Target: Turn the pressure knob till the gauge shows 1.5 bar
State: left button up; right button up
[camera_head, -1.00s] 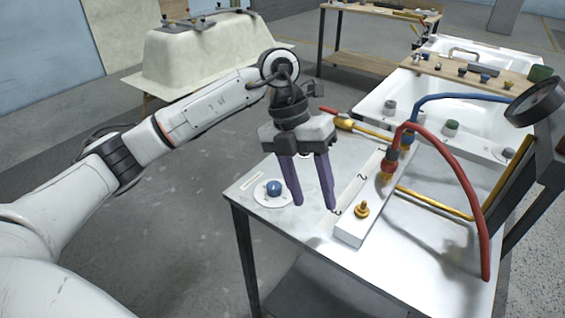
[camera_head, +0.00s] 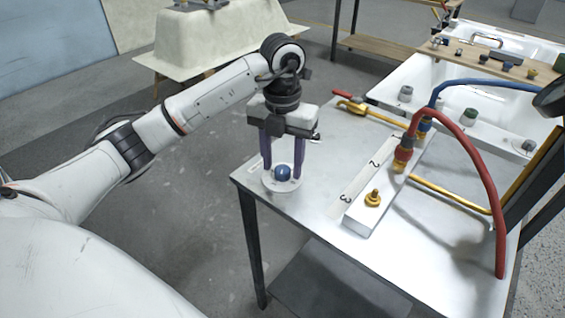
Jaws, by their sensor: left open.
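The blue pressure knob (camera_head: 282,173) sits on a round white base at the table's left corner. My left gripper (camera_head: 284,167) points down over it with its purple fingers apart, one on each side of the knob. I cannot tell whether either finger touches it. A dark round gauge (camera_head: 550,98) is cut off by the right edge of the head view, and its reading cannot be made out. My right gripper is not in view.
White tubs stand behind.

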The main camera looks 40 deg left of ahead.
pick_arm(q)
jog(key=shift+f, duration=0.2)
jog(key=shift+c, duration=0.4)
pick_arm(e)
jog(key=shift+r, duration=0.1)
pick_arm(q)
jog(key=c, duration=1)
